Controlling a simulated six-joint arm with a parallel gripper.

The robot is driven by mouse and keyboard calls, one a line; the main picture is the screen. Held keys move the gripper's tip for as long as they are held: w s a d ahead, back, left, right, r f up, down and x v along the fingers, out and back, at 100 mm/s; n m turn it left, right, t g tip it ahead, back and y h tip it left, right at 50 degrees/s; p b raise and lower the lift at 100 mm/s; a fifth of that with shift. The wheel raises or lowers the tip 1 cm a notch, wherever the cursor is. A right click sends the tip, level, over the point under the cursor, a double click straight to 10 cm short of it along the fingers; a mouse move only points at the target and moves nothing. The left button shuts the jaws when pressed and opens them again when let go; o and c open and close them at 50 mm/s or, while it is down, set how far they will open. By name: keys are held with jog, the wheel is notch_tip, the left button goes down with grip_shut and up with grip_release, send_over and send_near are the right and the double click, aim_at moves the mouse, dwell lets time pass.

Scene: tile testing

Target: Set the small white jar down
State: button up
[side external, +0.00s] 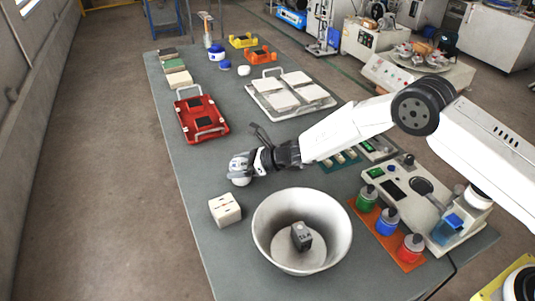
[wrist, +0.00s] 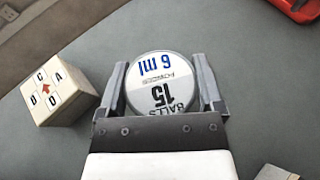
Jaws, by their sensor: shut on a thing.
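The small white jar (wrist: 160,82) is between the two fingers of my gripper (wrist: 160,68) in the wrist view. Its round lid faces the camera and reads "6 ml", "BALLS" and "15". In the side view, my gripper (side external: 243,166) is shut on the jar (side external: 240,181), which shows as a small white shape under the fingers. It is low over the grey table (side external: 190,175), near its left edge. I cannot tell whether the jar's base touches the table.
A pale cube with letters and an arrow (side external: 225,209) stands close by, left of my gripper in the wrist view (wrist: 58,88). A large white bowl (side external: 318,262) holds a dark weight (side external: 301,236). A red case (side external: 201,118) lies farther back. Bare table surrounds the jar.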

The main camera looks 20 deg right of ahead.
jog(key=shift+f, duration=0.1)
dwell(0.3)
jog(key=o, duration=1.1)
jog(key=shift+s+d+r, duration=0.2)
jog(key=shift+d+r, duration=0.15)
jog(key=shift+d, duration=0.05)
jog(key=shift+v, duration=5.5)
jog(key=shift+f, duration=0.1)
